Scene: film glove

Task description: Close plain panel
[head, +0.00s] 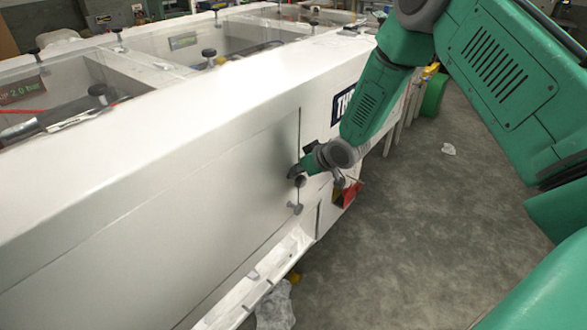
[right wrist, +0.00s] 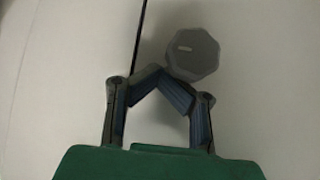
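The plain panel (head: 190,215) is a large blank white sheet on the long side of the white machine. It stands upright and looks near flush, with a dark narrow gap along its right edge in the head view. In the right wrist view this gap runs up from the fingers, with white surface (right wrist: 60,70) left of it. My right gripper (head: 297,173) is at the panel's right edge. Its fingers (right wrist: 161,77) bend inward with tips together. A grey faceted knob (right wrist: 192,54) is right at the fingertips, not between them. My left gripper is out of view.
Another grey knob (head: 295,207) sits just below my right gripper. A white ledge (head: 255,280) runs along the machine's bottom. A red part (head: 348,193) is right of the gripper. Grey floor (head: 420,240) to the right is mostly clear. Open bays with black knobs top the machine.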

